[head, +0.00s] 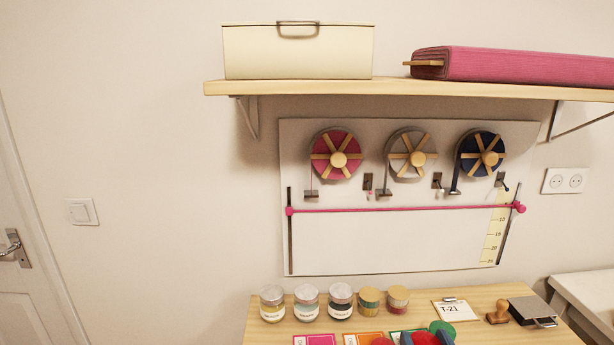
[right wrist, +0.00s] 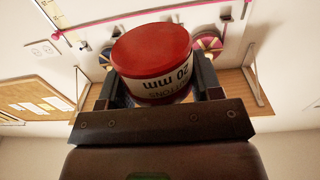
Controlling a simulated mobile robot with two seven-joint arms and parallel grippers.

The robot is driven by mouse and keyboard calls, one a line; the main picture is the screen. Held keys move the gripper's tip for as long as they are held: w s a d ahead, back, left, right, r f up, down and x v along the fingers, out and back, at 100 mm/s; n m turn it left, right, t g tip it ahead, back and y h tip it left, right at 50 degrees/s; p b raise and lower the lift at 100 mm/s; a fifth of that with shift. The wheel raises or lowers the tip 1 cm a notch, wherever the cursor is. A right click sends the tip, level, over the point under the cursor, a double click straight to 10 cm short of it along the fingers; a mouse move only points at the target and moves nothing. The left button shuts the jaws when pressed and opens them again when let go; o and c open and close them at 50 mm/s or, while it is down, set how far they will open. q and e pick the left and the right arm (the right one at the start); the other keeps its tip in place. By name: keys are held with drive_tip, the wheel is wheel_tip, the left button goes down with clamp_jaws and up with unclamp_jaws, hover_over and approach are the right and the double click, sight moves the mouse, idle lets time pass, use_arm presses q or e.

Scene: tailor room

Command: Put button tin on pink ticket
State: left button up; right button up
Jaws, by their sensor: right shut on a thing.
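The button tin (right wrist: 155,85) has a red lid and a white label reading "20 mm", upside down in the right wrist view. My right gripper (right wrist: 153,92) is shut on it, with one dark finger on each side. In the head view, red, green and blue shapes crowd the bottom edge; I cannot tell which belong to the tin or gripper. The pink ticket (head: 315,340) lies at the table's front left, cut by the bottom edge of the head view. An orange ticket (head: 362,338) lies to its right, then a green one. My left gripper is not in view.
Several jars (head: 340,301) stand in a row behind the tickets. A T-21 card (head: 449,312), a wooden stamp (head: 498,312) and a dark box (head: 531,311) are at the right. A board with ribbon reels (head: 410,230) hangs above the wooden table (head: 400,296).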

drive_tip(key=shift+s+d+f, duration=0.15)
drive_tip(key=shift+s+f, duration=0.15)
drive_tip(key=shift+f, duration=0.1)
drive_tip(key=w+a+r, duration=0.3)
drive_tip(key=w+r, duration=0.7)
drive_tip(key=r, duration=0.2)
drive_tip(key=shift+a+y, duration=0.3)
drive_tip(key=shift+a, duration=0.1)
drive_tip(key=shift+w, duration=0.1)
wheel_tip(320, 180, down, 15)
drive_tip(key=shift+f+b, duration=0.1)
drive_tip(key=shift+b, duration=0.55)
drive_tip(key=shift+f, duration=2.2)
